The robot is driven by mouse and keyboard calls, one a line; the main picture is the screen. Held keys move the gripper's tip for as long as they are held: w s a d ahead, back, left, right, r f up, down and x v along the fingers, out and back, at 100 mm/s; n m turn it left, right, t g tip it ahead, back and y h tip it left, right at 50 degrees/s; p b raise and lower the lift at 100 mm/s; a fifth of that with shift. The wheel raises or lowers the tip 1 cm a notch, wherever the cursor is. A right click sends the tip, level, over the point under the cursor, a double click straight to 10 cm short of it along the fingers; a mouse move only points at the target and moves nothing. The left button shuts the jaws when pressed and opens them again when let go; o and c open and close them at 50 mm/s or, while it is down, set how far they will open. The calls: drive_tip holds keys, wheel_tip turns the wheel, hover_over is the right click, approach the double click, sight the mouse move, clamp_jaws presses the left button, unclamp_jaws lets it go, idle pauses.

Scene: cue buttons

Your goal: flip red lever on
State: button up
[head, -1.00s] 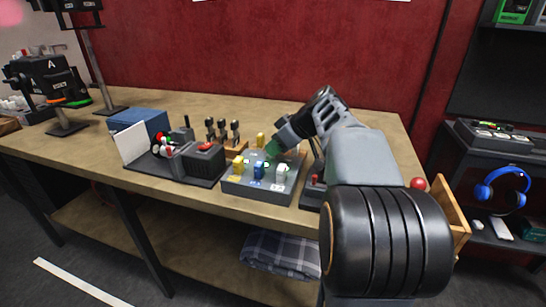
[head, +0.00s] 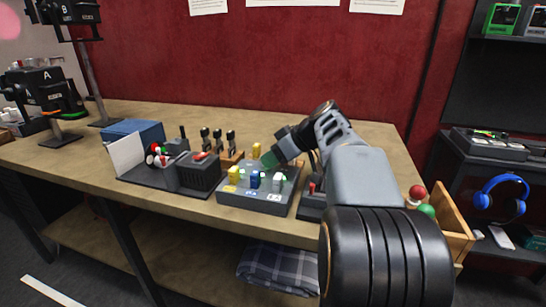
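A grey box (head: 252,197) near the table's front edge carries yellow (head: 233,173), blue (head: 254,180) and white (head: 277,180) switches, with another yellow piece behind. A small red part (head: 312,187) shows on a dark box just right of it, partly covered by my arm. Another red piece (head: 201,156) lies on top of a dark ribbed box (head: 200,172) to the left. I cannot tell which of these is the red lever.
Several black-knobbed levers (head: 218,140) stand behind the ribbed box. A blue box (head: 138,131) and a white card (head: 127,155) stand further left. A red ball (head: 417,191) and a green ball (head: 427,210) are by a wooden holder at right. The table's back is clear.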

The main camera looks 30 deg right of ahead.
drive_tip(key=shift+r, duration=0.1)
drive_tip(key=p+v, duration=0.3)
drive_tip(key=v, duration=1)
drive_tip(key=shift+s+d+r, duration=0.2)
drive_tip(key=shift+s, duration=0.05)
drive_tip(key=shift+a, duration=0.1)
